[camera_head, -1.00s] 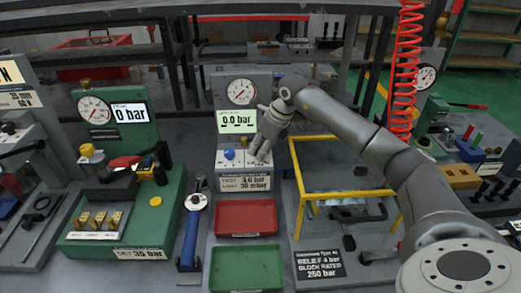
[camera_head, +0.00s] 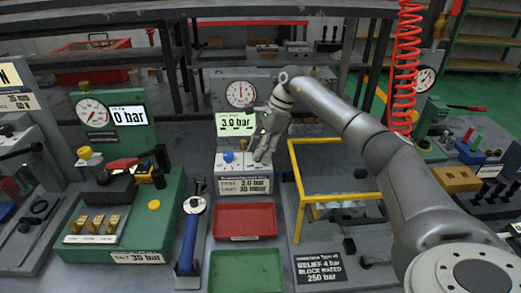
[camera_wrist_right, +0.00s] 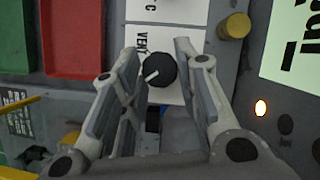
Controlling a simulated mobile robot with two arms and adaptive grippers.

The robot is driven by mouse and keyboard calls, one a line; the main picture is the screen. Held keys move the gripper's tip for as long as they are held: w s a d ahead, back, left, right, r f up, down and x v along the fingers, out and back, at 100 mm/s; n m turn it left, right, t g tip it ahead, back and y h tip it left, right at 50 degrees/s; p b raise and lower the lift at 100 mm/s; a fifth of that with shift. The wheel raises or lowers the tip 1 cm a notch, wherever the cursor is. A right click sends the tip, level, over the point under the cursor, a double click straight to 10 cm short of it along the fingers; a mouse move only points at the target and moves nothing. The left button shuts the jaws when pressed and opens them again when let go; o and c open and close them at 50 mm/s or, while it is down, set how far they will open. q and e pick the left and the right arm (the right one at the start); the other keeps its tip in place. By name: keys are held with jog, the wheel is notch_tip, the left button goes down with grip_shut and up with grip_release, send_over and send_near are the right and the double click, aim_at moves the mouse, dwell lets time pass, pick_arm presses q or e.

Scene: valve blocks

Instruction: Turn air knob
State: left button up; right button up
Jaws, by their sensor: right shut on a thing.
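In the right wrist view, a round black knob (camera_wrist_right: 160,70) with a white pointer line sits between the fingers of my right gripper (camera_wrist_right: 158,48), which is shut on it. The pointer slants to the lower left. In the head view my right gripper (camera_head: 261,157) is low at the right front of the grey test panel (camera_head: 223,183), and hides the knob. The panel's display (camera_head: 236,124) reads 3.0 bar, with a round dial gauge (camera_head: 240,93) above it. My left gripper is not in view.
A blue knob (camera_head: 228,156) sits just left of my right gripper. A red tray (camera_head: 245,222) and a green tray (camera_head: 246,270) lie in front. A yellow frame (camera_head: 338,197) stands under my right arm. A green gauge block (camera_head: 115,228) stands at the left.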

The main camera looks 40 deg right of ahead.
jog(key=shift+n, duration=0.5)
jog(key=o, duration=1)
jog(key=shift+r, duration=0.1)
jog(key=w+v, duration=0.1)
jog(key=v, duration=1)
jog(key=shift+s+d+r, duration=0.25)
jog(key=shift+s+r, duration=0.1)
jog(key=shift+r, duration=0.05)
